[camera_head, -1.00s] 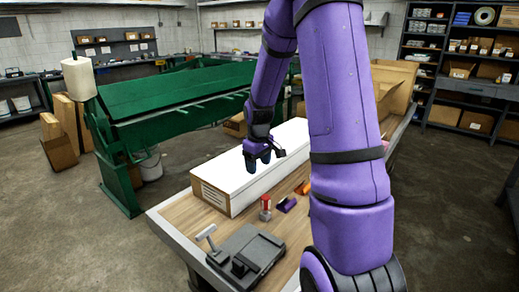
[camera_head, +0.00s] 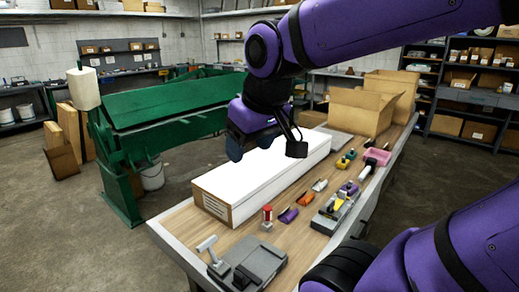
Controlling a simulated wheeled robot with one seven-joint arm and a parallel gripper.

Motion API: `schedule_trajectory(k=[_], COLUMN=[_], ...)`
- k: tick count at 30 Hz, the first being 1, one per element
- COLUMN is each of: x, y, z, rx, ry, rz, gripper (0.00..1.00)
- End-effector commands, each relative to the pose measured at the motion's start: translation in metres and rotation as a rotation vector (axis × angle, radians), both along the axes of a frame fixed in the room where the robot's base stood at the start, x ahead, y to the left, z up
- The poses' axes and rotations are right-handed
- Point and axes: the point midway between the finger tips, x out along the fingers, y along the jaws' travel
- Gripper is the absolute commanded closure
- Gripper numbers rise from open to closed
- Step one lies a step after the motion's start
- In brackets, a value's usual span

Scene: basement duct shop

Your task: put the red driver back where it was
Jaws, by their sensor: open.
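My gripper (camera_head: 266,148) is open and empty, pointing down above the long white-topped box on the bench. Its fingers are apart, and nothing shows between them. A small upright red-and-white item (camera_head: 267,217) stands on the bench in front of the box; I cannot tell whether it is the red driver. No other piece is clearly a red driver. An orange piece (camera_head: 306,198) and a purple piece (camera_head: 288,215) lie to its right. A grey holder (camera_head: 327,223) with yellow and purple pieces stands farther right.
The white-topped box (camera_head: 262,177) fills much of the wooden bench (camera_head: 190,224). A dark grey device (camera_head: 256,258) sits at the near end. Toward the far end are a pink bin (camera_head: 378,156) and open cartons (camera_head: 357,112). A green machine (camera_head: 165,105) stands behind.

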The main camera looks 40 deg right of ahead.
Motion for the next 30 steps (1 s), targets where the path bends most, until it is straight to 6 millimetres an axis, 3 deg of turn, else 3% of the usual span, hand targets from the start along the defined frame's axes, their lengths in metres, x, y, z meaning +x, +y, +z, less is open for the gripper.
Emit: schedule_trajectory(k=[3,9,30], x=[-0.024,-0.042,-0.043], y=[0.010,0.016,0.016], z=[0.006,0.007,0.007], rx=[0.019,0.037,0.038], ry=[-0.036,-0.057,-0.058], rz=[-0.001,-0.006,-0.008], gripper=[0.36,0.36,0.36])
